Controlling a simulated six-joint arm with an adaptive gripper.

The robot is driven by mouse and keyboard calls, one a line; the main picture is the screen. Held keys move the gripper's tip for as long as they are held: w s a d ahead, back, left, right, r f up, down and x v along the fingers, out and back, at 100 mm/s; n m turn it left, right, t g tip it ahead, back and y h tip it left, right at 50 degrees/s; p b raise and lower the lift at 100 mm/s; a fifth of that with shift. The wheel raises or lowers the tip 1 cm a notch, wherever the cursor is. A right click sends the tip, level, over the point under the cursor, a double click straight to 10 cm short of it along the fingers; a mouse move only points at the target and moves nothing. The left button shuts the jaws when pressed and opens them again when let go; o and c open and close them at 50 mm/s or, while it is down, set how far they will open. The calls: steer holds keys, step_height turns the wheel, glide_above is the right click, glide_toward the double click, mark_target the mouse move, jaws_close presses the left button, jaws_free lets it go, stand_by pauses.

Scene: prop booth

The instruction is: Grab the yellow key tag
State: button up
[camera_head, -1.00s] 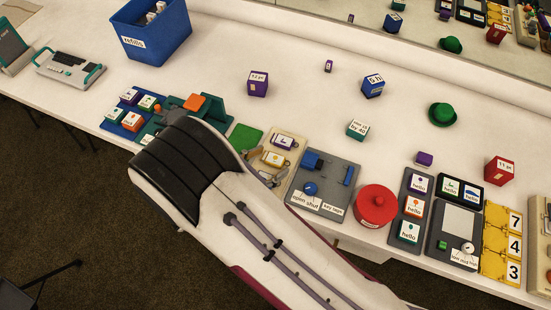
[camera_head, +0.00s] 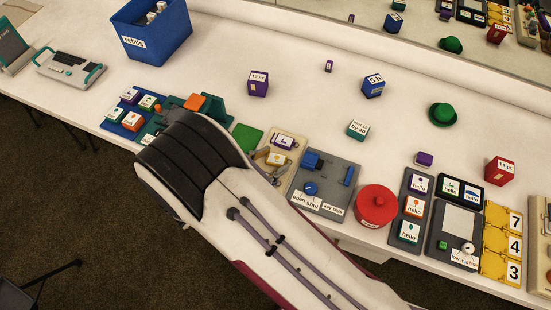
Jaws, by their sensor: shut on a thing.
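The yellow key tag (camera_head: 277,159) has a white label face and is at the beige board (camera_head: 293,153), just in front of a purple tag (camera_head: 285,142). My gripper (camera_head: 271,162) shows only in part past my arm, with grey fingers on either side of the yellow tag. It is shut on the yellow tag. I cannot tell whether the tag touches the board. My wrist hides part of the board.
A grey panel with a blue knob (camera_head: 310,188) and a red round pot (camera_head: 376,204) stand right of the board. A green pad (camera_head: 246,137) and a blue tray of tags (camera_head: 113,113) are left.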

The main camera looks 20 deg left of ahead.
mark_target(271, 163)
step_height(271, 163, up, 10)
stand_by(1.1)
stand_by(0.5)
